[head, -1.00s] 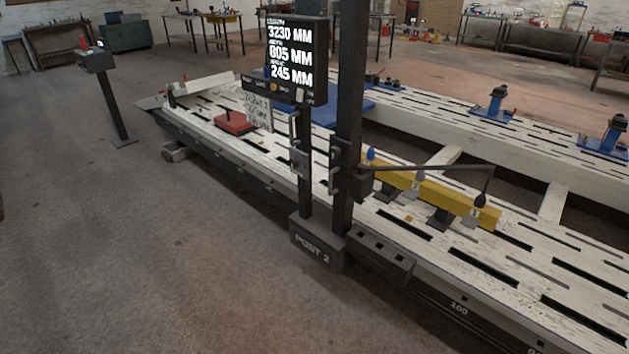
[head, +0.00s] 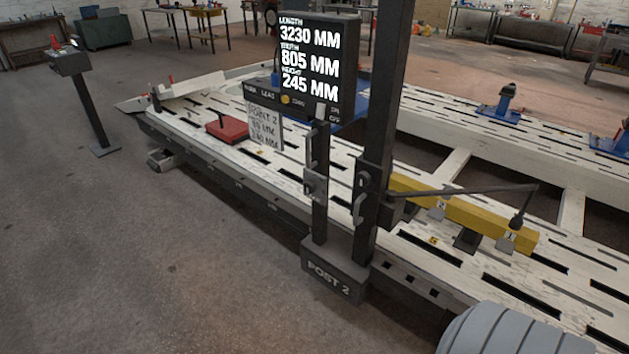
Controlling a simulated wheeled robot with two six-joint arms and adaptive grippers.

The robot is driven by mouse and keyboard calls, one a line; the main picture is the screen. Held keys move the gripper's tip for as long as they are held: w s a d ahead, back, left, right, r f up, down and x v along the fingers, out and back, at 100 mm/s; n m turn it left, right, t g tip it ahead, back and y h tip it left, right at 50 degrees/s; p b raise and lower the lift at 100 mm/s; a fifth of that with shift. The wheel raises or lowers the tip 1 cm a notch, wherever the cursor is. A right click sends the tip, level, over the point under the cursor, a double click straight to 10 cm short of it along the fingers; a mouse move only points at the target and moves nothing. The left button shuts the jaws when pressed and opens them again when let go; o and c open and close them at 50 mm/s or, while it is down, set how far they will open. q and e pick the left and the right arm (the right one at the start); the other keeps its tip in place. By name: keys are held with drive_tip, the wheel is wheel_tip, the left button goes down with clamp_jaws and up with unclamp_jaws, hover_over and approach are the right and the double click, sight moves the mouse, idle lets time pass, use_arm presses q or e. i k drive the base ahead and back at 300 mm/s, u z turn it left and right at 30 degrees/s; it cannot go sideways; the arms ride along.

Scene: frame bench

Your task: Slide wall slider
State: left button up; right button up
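The measuring post labelled POST 2 (head: 331,272) stands upright at the near edge of the white slotted frame bench (head: 300,190). A dark slider carriage (head: 363,190) with a handle sits on its thick upright. A thin horizontal arm (head: 460,190) reaches right from this carriage to a hanging pointer (head: 518,219) over a yellow beam (head: 465,211). A second carriage (head: 315,186) with a handle sits on the thinner upright beside it. No gripper of mine shows. A grey ribbed rounded part covers the bottom right corner and hides some bench there.
A red block (head: 227,129) lies on the bench. A console stand (head: 85,90) is at left. The floor in front is clear.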

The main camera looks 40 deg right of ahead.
sight(368, 206)
drive_tip(key=z, duration=0.35)
drive_tip(key=i, duration=0.85)
drive_tip(key=z, duration=0.6)
